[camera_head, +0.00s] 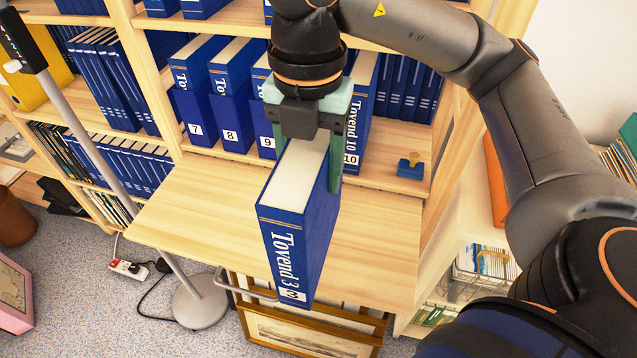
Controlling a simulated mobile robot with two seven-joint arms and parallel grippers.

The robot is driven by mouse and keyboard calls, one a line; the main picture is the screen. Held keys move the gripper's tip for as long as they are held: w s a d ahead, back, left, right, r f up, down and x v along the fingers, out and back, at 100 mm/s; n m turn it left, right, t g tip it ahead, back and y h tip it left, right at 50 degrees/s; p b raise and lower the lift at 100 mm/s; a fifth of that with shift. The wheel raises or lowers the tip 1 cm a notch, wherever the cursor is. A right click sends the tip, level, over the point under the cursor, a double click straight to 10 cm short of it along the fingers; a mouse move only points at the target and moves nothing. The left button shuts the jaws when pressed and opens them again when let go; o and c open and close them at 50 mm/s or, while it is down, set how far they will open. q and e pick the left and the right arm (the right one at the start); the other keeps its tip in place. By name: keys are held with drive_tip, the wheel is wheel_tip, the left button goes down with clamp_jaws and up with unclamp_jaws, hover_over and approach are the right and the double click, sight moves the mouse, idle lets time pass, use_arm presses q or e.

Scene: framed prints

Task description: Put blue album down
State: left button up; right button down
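The blue album (299,215), labelled Tovend 3, is upright with its white page edges facing up. My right gripper (307,150) comes in from above, with its green fingers on both sides of the album's top, and is shut on it. In the picture the album is in front of the light wooden fold-out shelf (205,215), and its lower end overlaps the shelf's front edge. I cannot tell whether it touches the shelf. My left gripper is not in view.
Blue albums (232,80) in numbered holders stand behind the shelf, with a blue stamp (411,166) at right. A metal stand (200,300) rises at left. Framed prints (310,330) lean below. The shelf is bare left and right of the album.

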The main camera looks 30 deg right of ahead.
drive_tip(key=shift+w+d+f+b, duration=0.15)
drive_tip(key=shift+w+d+f, duration=0.9)
drive_tip(key=shift+f, duration=0.75)
drive_tip(key=shift+w+d+f+b, duration=0.1)
drive_tip(key=shift+w+d+f, duration=0.6)
drive_tip(key=shift+d+f, duration=0.85)
drive_tip(key=shift+w+d+f+b, duration=0.15)
drive_tip(key=shift+w+d+f, duration=0.8)
drive_tip(key=shift+f, duration=1.05)
drive_tip(key=shift+f, duration=0.15)
drive_tip(key=shift+c, duration=0.8)
unclamp_jaws()
drive_tip(key=shift+s, duration=0.1)
